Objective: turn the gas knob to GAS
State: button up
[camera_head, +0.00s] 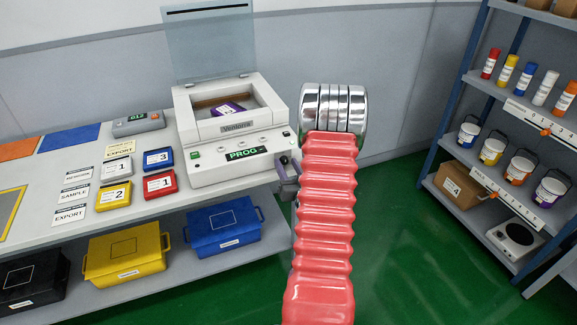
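A white machine (213,157) marked Ventorra stands on the bench left of my arm. Its transparent lid (210,45) is raised, and a purple item (228,108) lies in its open chamber. A green display (243,154) on its front reads PROG. Small round controls sit on the front panel; I cannot read a GAS mark on any of them. A small dark knob-like part (284,160) shows at the machine's right front corner. Just below it, a grey-purple part, perhaps of my gripper (287,183), sticks out from behind my red arm sleeve. Its fingers are mostly hidden.
Numbered red, blue, yellow and white cases (160,184) and label cards (69,215) lie on the bench. A grey device (138,124) is behind them. Black, yellow and blue bins (222,227) stand on the lower shelf. A rack (455,110) stands right; green floor lies between.

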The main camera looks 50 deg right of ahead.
grip_shut()
jog(key=shift+s+d, duration=0.1)
jog(key=shift+d, duration=0.05)
dwell(0.4)
